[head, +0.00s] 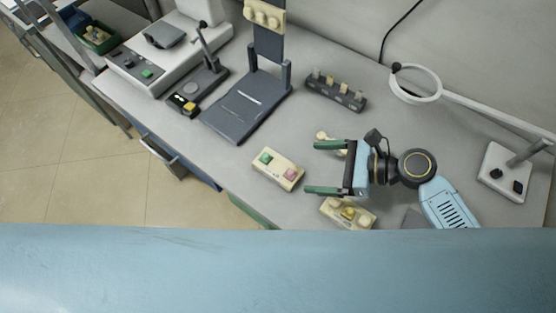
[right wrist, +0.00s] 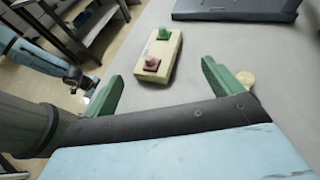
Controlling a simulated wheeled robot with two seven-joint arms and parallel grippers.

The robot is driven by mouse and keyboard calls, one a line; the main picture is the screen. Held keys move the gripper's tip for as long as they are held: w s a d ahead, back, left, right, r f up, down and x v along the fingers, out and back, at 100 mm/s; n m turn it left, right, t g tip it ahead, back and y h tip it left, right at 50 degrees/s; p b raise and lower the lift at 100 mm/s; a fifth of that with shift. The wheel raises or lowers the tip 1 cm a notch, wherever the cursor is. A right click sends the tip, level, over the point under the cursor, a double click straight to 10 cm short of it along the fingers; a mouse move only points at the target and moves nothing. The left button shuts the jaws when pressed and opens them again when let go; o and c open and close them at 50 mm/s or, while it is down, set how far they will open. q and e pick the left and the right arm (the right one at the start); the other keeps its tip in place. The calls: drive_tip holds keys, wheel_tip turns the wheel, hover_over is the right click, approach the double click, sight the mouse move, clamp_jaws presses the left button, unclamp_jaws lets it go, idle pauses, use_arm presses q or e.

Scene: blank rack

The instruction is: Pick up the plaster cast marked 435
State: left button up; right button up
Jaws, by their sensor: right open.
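My right gripper (head: 318,168) is open and empty, with its green fingers pointing left over the bench. A cream block (head: 290,181) with a green piece and a pink piece lies just beyond the fingertips. In the right wrist view this cream block (right wrist: 166,52) is ahead of the gap between the fingers, apart from them. Another cream block (head: 335,217) with rounded bumps and a yellowish piece lies near the lower finger. A small cream piece (head: 322,136) is by the upper finger. I can read no number 435 on any of them. My left gripper (right wrist: 75,78) is small and unclear.
A dark stand (head: 240,108) with a cream piece on its upright is behind the block. A dark rack (head: 335,93) holds several small pieces. A ring lamp (head: 415,84) stands at the right. The bench's front edge is close to the blocks.

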sight(279, 167)
drive_tip(key=x, duration=0.3)
drive_tip(key=shift+w+a+f, duration=0.15)
drive_tip(key=shift+a+f, duration=0.05)
drive_tip(key=shift+a, duration=0.25)
drive_tip(key=b+x, duration=0.1)
drive_tip(key=x, duration=0.3)
drive_tip(key=shift+a+f, duration=0.1)
drive_tip(key=shift+a, duration=0.4)
use_arm(q)
drive_tip(key=shift+w+d+f, duration=0.1)
drive_tip(key=shift+w+f, duration=0.5)
use_arm(e)
drive_tip(key=shift+f, duration=0.1)
use_arm(q)
drive_tip(key=shift+s, duration=0.1)
use_arm(e)
drive_tip(key=shift+c, duration=0.3)
drive_tip(key=shift+c, duration=1.2)
use_arm(q)
drive_tip(key=shift+s, duration=0.1)
use_arm(e)
drive_tip(key=c, duration=1.2)
